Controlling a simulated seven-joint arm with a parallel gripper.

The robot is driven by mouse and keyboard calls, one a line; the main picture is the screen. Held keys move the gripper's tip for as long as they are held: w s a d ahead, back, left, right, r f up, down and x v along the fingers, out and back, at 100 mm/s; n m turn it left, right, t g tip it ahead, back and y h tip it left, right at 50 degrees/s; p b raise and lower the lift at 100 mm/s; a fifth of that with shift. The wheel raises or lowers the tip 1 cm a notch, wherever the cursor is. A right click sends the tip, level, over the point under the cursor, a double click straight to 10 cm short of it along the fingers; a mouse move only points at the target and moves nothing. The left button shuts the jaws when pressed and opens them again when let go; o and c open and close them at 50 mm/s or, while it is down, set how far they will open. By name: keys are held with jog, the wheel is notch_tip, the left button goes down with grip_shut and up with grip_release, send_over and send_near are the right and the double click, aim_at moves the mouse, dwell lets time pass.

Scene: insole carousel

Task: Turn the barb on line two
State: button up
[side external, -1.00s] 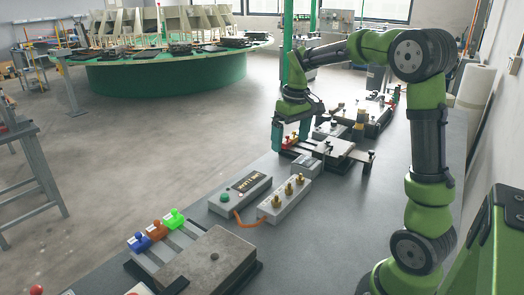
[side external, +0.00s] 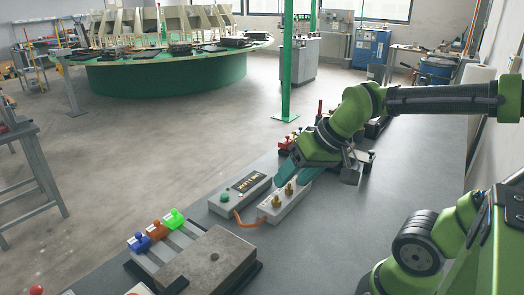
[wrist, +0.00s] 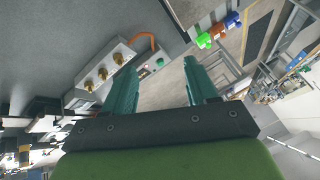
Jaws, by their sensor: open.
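A grey box (side external: 268,213) carries a row of brass barbs. In the side view I see two barbs, a near one (side external: 277,201) and one behind it (side external: 289,189); my gripper hides the far end. The wrist view shows three barbs, with the middle one (wrist: 103,73) between two others on the box (wrist: 76,98). My gripper (side external: 290,182) is over the far end of the box, tilted, with teal fingers apart and empty. In the wrist view the gripper (wrist: 159,67) has nothing between its fingertips, and the barbs lie left of them.
A box with a green button (side external: 224,197) stands left of the barb box, joined by an orange cable (side external: 240,220). Blue, orange and green clamps (side external: 173,218) and a grey slab (side external: 208,265) are nearer. Red parts (side external: 287,141) lie behind. The right bench is clear.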

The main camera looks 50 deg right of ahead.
jog(key=w+d+n+g, duration=0.1)
jog(key=w+d, duration=0.1)
jog(key=w+d+n+g, duration=0.1)
jog(key=w+d, duration=0.1)
jog(key=d, duration=0.1)
jog(key=w+d+f+n+g+h, duration=0.1)
jog(key=w+d, duration=0.2)
jog(key=shift+d, duration=0.2)
jog(key=shift+c, duration=0.2)
jog(key=n+g, duration=0.3)
jog(key=n, duration=0.6)
send_over(289, 188)
notch_tip(289, 188, down, 2)
jog(key=n, duration=0.5)
jog(key=f, duration=1.5)
jog(key=shift+w+f, duration=0.2)
jog(key=shift+d, duration=0.1)
